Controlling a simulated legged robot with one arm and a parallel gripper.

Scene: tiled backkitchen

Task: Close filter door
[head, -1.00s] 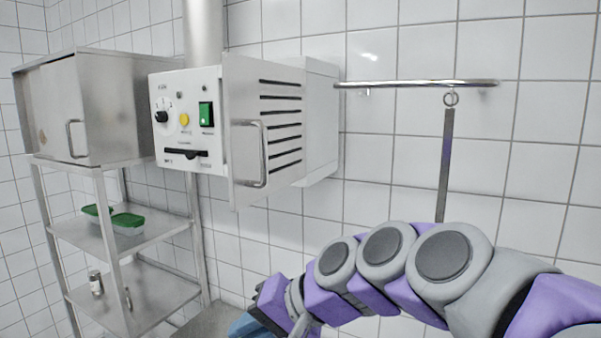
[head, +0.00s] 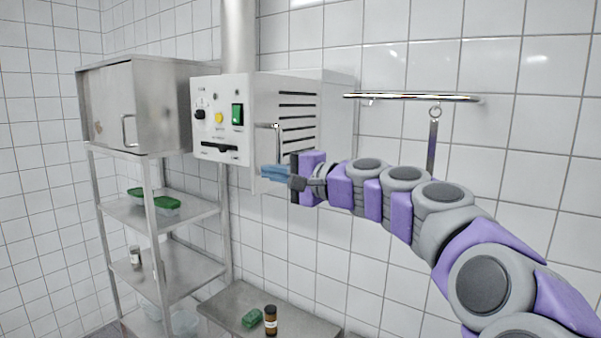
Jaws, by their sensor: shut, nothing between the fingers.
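The filter door (head: 267,105) is a pale panel with dark slots on the right side of the white control box (head: 222,140). It lies close along the box side; I cannot tell whether a small gap is left. Its bar handle (head: 276,127) shows near the door's left edge, the lower part hidden behind my gripper. My gripper (head: 273,172) has blue fingers and is shut and empty. It is in front of the door's lower left part; I cannot tell whether it touches it.
A steel cabinet (head: 150,105) stands left on a wire-legged shelf rack (head: 185,270). Below is a steel table (head: 225,298) with a brown bottle (head: 270,320) and a green item (head: 251,318). A wall rail (head: 410,97) with a hanging strip is right.

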